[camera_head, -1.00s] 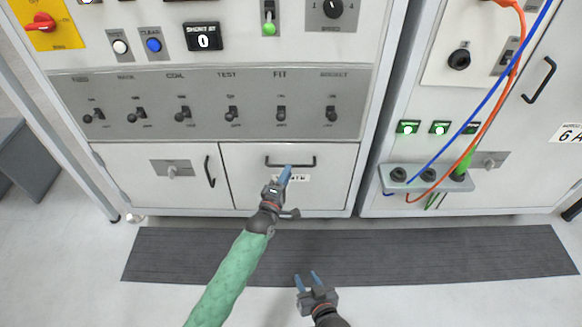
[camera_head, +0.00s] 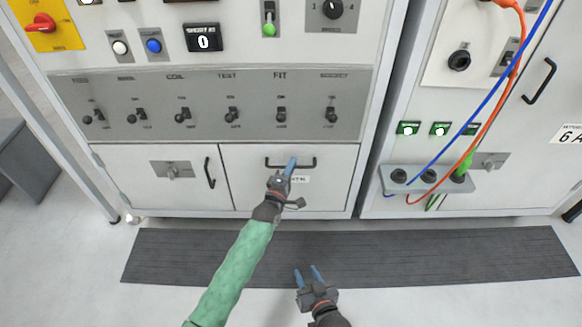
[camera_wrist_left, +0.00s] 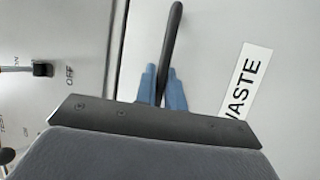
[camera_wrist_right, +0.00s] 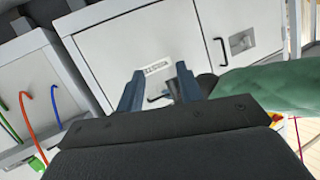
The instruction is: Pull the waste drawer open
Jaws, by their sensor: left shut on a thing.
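The waste drawer (camera_head: 335,185) is the white front low in the middle cabinet, with a dark bar handle (camera_head: 308,167) and a partly covered label. The front looks flush with the cabinet. My left gripper (camera_head: 291,163) is at the handle's middle. In the left wrist view its blue fingers (camera_wrist_left: 161,88) are shut on the dark handle (camera_wrist_left: 173,35), beside the WASTE label (camera_wrist_left: 245,80). My right gripper (camera_head: 307,272) is open and empty, lower down over the dark mat. The right wrist view also shows the drawer front (camera_wrist_right: 130,45) beyond its spread fingers (camera_wrist_right: 158,90).
A smaller door with an upright handle (camera_head: 209,172) is left of the drawer. A switch panel (camera_head: 205,100) is above. A right cabinet holds blue and orange cables (camera_head: 490,95) and a socket block (camera_head: 428,180). A dark mat (camera_head: 450,255) lies on the floor in front.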

